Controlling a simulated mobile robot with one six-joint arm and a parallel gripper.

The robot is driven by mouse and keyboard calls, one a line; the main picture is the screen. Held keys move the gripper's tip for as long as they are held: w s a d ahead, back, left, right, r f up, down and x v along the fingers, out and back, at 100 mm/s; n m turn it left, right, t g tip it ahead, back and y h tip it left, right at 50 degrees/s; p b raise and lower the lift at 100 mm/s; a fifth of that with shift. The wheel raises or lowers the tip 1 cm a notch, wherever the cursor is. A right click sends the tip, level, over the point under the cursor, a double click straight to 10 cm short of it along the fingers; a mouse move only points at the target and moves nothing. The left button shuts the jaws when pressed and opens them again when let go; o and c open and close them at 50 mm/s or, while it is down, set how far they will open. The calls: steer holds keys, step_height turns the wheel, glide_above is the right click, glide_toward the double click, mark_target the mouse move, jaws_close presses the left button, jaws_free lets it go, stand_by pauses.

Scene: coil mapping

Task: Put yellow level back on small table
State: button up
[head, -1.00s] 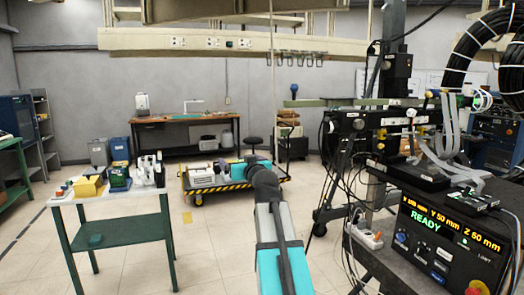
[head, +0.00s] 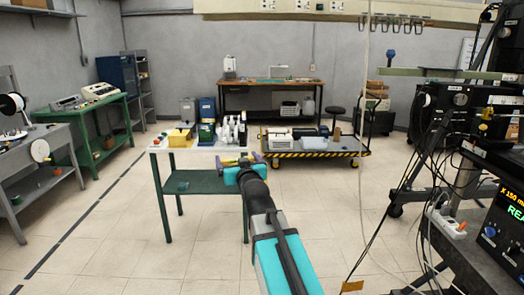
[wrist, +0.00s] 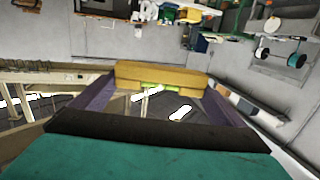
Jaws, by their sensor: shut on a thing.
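The yellow level (wrist: 160,73) spans the wrist view as a yellow bar with a green vial, held crosswise between the purple fingers of my gripper (wrist: 160,84). In the head view my gripper (head: 238,162) is in front of the right end of the small table (head: 195,150), which has a white top and green legs. The level (head: 234,161) shows there only as a small yellow strip. Whether it is above the tabletop or short of its front edge is hard to tell.
The tabletop holds a yellow box (head: 180,138), a green container (head: 206,133) and several white bottles (head: 232,130). Its left front looks clearer. A cart (head: 313,150) with black and yellow edging stands behind right. A green bench (head: 98,128) stands far left.

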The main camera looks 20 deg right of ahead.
steer(key=shift+n+y, duration=0.4)
steer(key=shift+y, duration=0.2)
steer(key=a, duration=0.2)
steer(key=a+f, duration=0.1)
steer(key=a, duration=0.2)
steer(key=shift+s+a+f, duration=0.2)
steer(key=shift+s+a, duration=0.15)
steer(key=shift+w, duration=0.1)
